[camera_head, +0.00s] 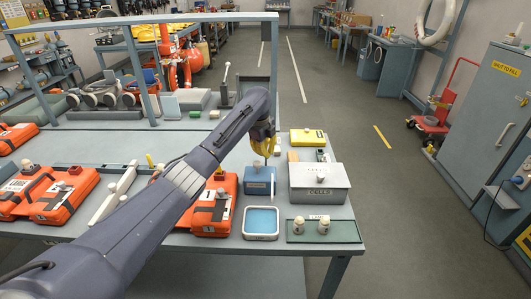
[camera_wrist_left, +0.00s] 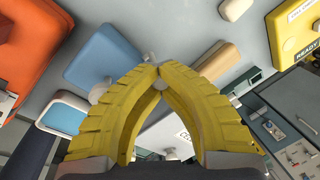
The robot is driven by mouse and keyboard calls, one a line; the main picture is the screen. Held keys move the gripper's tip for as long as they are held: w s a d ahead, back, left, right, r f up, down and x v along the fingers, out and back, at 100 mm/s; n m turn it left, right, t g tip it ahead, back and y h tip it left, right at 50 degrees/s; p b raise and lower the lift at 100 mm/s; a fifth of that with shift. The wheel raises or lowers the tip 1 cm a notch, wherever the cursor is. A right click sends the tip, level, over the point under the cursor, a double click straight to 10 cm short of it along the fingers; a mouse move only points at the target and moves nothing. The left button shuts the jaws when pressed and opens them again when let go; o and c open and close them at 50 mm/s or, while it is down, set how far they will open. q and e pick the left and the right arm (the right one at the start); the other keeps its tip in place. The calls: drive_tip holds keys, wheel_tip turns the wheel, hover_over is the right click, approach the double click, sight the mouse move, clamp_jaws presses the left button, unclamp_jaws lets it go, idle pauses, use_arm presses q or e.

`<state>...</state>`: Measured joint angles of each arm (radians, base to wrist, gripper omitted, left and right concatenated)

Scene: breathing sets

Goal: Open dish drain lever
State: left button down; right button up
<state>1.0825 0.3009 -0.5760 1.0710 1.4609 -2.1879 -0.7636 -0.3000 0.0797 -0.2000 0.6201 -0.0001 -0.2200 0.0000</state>
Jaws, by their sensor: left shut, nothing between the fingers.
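My left gripper (camera_head: 266,158) has yellow fingers, which meet at their tips in the wrist view (camera_wrist_left: 159,70) with nothing between them. In the head view it hangs just above and behind a blue box (camera_head: 257,187). The blue box (camera_wrist_left: 108,58) lies left of the fingertips in the wrist view, with a pale round knob (camera_wrist_left: 97,94) at its edge. In front of it stands a white-rimmed dish with a blue inside (camera_head: 261,223); its corner shows in the wrist view (camera_wrist_left: 64,112). I cannot tell for sure which part is the drain lever. My right gripper is not in view.
A grey lidded box (camera_head: 319,184) stands close right of the gripper. A green tray (camera_head: 323,231) with pale knobs lies in front of it, a yellow case (camera_head: 307,137) behind. Orange cases (camera_head: 212,214) crowd the left. A blue rail frame (camera_head: 150,21) stands behind.

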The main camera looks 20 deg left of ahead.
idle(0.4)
use_arm(q)
drive_tip(key=d+y, duration=0.1)
drive_tip(key=w+d+f+g+y, duration=0.1)
drive_tip(key=d+y, duration=0.2)
drive_tip(key=d, duration=0.1)
drive_tip(key=shift+w+f, duration=0.2)
drive_tip(key=shift+f, duration=0.05)
drive_tip(key=c, duration=1.3)
unclamp_jaws()
drive_tip(key=w+v, duration=0.1)
drive_tip(key=v, duration=1)
drive_tip(key=shift+s+d+r, duration=0.25)
drive_tip(key=shift+s+r, duration=0.1)
drive_tip(key=shift+r, duration=0.05)
